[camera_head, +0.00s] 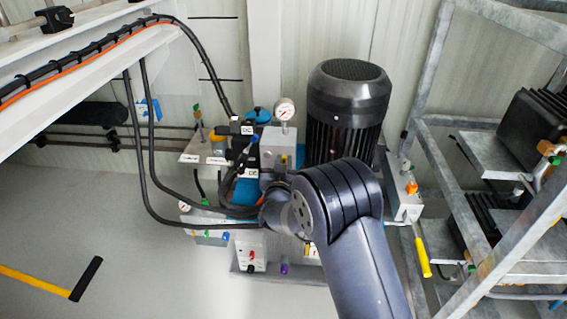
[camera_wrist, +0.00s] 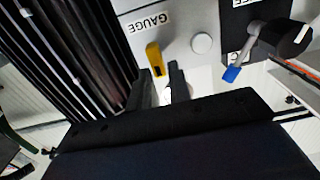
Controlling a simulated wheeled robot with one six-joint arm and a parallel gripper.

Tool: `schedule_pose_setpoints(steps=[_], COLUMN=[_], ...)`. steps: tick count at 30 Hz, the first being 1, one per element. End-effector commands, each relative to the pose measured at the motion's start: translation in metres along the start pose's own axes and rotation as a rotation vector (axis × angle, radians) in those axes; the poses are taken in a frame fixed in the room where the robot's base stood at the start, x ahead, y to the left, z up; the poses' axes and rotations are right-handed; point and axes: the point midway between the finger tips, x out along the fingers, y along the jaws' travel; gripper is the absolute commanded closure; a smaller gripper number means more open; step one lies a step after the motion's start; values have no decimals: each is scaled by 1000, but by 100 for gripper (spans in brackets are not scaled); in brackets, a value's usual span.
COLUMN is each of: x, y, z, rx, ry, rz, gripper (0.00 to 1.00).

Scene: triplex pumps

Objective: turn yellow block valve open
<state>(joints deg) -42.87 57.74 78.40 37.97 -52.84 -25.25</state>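A yellow valve handle (camera_wrist: 154,57) shows in the wrist view, on a grey block beside the label GAUGE. My gripper (camera_wrist: 160,72) is open. Its two dark fingers point up in the picture, and the lower end of the yellow handle appears between their tips, with gaps on both sides. I cannot tell how far the fingertips are from the handle in depth. In the head view my arm covers the gripper and this part of the block. Another yellow lever (camera_head: 421,257) hangs from a grey block at the right in the head view.
A black finned motor (camera_head: 348,100) stands behind my arm and fills the left of the wrist view (camera_wrist: 75,55). A blue-tipped lever (camera_wrist: 232,73) is right of the fingers. A pressure gauge (camera_head: 285,109), black hoses (camera_head: 150,150) and a metal rack (camera_head: 440,165) are near.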

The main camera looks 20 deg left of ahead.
Motion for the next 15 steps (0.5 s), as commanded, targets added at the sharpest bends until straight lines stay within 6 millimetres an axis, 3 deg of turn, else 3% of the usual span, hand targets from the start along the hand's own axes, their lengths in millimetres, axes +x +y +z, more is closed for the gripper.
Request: schedule_pose_setpoints(steps=[7, 15], x=[0, 0], y=[0, 0], z=[0, 0], rx=[0, -7], ry=[0, 0], rz=[0, 0], gripper=[100, 100])
